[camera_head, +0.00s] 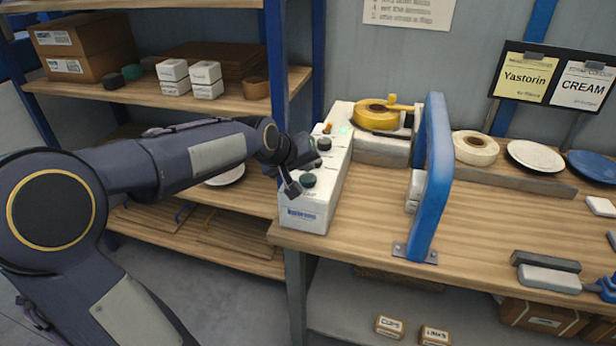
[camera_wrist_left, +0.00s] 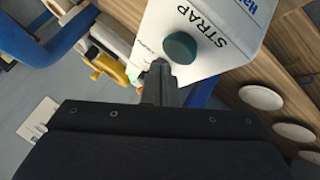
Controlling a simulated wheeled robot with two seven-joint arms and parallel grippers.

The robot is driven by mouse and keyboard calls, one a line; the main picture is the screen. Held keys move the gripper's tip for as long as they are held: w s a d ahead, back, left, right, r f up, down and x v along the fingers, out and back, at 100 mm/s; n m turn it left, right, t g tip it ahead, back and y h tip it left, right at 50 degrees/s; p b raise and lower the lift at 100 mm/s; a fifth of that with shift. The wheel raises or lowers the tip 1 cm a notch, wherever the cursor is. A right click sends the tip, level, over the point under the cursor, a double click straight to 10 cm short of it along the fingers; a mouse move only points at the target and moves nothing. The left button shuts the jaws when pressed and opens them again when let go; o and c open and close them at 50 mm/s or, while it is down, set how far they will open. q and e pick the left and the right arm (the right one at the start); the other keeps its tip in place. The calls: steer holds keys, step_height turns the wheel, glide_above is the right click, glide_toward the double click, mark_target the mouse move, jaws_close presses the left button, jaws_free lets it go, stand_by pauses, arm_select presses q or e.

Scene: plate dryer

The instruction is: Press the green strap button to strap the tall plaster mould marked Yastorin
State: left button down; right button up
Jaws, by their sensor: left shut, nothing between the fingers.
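The green strap button (camera_head: 308,180) sits on top of the near end of a white control box (camera_head: 318,212). In the left wrist view the dark green button (camera_wrist_left: 180,47) shows beside the word STRAP. My left gripper (camera_head: 292,188) is shut and empty, its tip just left of the button in the head view. In the wrist view the tip (camera_wrist_left: 161,68) is close below the button; I cannot tell whether they touch. A white block (camera_head: 414,190) stands partly hidden behind the blue arch (camera_head: 432,170); its marking is unreadable. A yellow card (camera_head: 526,78) reads Yastorin. My right gripper is out of view.
Another dark knob (camera_head: 323,144) is farther along the box. Shelves with boxes (camera_head: 80,45) stand at the left.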

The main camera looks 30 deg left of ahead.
mark_target(305, 180)
arm_select(q)
steer(key=shift+f, duration=0.4)
steer(key=shift+f+b, duration=0.6)
steer(key=shift+b, duration=0.1)
stand_by(0.5)
steer(key=shift+r, duration=0.1)
steer(key=shift+r+p, duration=0.85)
steer(key=shift+r, duration=0.1)
step_height(305, 180, up, 5)
steer(key=p, duration=0.4)
steer(key=shift+r, duration=0.1)
stand_by(0.6)
